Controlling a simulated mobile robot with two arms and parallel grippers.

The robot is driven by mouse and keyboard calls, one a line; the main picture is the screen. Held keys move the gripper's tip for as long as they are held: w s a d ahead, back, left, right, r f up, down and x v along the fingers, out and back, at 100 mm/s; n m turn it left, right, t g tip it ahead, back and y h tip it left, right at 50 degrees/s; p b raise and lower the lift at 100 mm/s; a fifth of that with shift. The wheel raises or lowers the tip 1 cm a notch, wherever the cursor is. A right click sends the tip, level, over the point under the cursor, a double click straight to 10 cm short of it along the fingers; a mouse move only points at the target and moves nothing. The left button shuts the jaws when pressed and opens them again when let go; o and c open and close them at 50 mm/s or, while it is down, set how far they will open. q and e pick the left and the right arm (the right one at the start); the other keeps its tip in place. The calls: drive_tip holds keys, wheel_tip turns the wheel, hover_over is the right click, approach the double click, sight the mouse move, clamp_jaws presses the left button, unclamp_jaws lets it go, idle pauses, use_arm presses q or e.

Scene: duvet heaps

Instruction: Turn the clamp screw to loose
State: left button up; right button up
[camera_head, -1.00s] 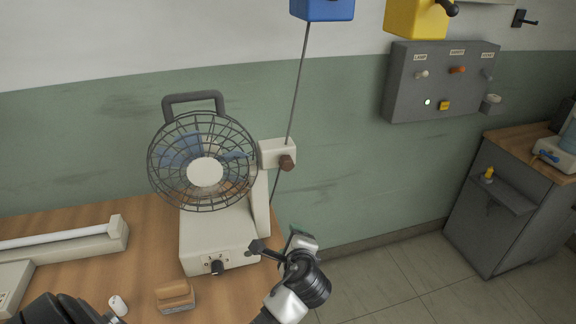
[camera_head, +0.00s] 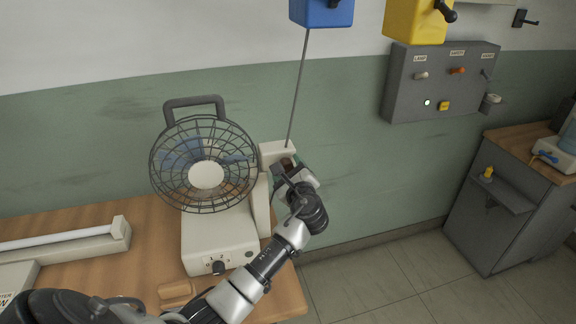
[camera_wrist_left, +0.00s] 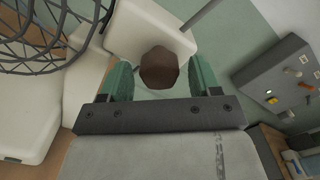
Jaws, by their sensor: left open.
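The clamp screw is a brown knob (camera_wrist_left: 159,69) on the side of the cream clamp block (camera_wrist_left: 132,33), beside the fan. In the wrist view the knob sits between the two green fingers of my open left gripper (camera_wrist_left: 161,82), with a gap visible on each side. In the head view my left gripper (camera_head: 290,176) is at the clamp block (camera_head: 272,153) and largely covers the knob. The fan (camera_head: 205,165) stands upright on its cream base. My right gripper is not in view.
The fan's wire guard (camera_wrist_left: 48,35) is close on the left in the wrist view. A thin rod (camera_head: 299,90) rises above the clamp block. A grey switch panel (camera_head: 440,80) hangs on the wall to the right. A brown-topped block (camera_head: 176,290) lies on the table.

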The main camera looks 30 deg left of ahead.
use_arm(q)
drive_tip(key=shift+w+a, duration=0.3)
drive_tip(key=shift+a, duration=0.05)
drive_tip(key=shift+c, duration=0.4)
